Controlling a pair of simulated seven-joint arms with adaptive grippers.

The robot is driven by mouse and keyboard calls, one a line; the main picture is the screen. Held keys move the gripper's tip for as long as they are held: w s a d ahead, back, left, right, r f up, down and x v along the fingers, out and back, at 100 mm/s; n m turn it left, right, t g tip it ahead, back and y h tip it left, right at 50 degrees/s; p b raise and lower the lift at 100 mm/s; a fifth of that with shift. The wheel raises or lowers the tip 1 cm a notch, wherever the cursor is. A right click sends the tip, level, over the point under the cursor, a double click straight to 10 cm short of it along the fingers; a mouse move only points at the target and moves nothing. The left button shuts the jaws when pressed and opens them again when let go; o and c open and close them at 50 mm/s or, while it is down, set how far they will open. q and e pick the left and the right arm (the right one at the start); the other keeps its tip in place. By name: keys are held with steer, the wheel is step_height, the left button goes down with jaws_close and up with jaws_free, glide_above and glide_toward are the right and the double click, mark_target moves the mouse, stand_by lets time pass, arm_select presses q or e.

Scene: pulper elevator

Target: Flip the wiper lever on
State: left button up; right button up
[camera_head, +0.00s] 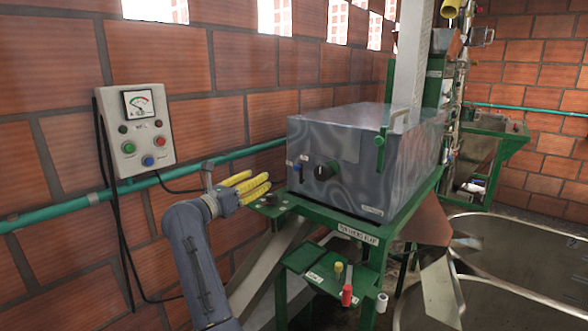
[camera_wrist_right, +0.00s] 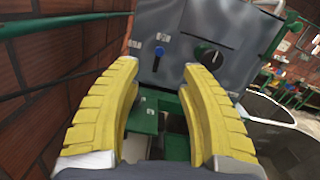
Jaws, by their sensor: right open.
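A grey metal machine box (camera_head: 350,160) stands on a green frame right of the brick wall. Its front panel has a small blue lever (camera_head: 297,170) on the left and a round black knob (camera_head: 326,170) to its right. The lever also shows in the right wrist view (camera_wrist_right: 159,52), upright in a slot; the small labels near it are not readable. My right gripper (camera_head: 260,181), with yellow ribbed fingers, is open and empty in front of and left of the panel. In the wrist view its fingertips (camera_wrist_right: 158,67) spread either side of the lever, apart from it. My left gripper is not seen.
A control box (camera_head: 135,128) with a gauge and buttons hangs on the wall at left. A green pipe (camera_head: 70,212) runs along the wall. A lower green shelf (camera_head: 313,277) holds red and yellow handles. Large metal tanks (camera_head: 520,262) stand at right.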

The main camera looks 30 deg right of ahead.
mark_target(295, 167)
steer(key=shift+m+g+y, duration=0.3)
steer(key=shift+m+y, duration=0.2)
steer(key=shift+m, duration=0.1)
steer(key=x, duration=1.2)
steer(key=f+x, duration=0.1)
steer(key=x, duration=0.5)
steer(key=shift+s+f, duration=0.1)
steer(key=shift+s, duration=0.1)
steer(key=shift+o, duration=0.3)
jaws_close()
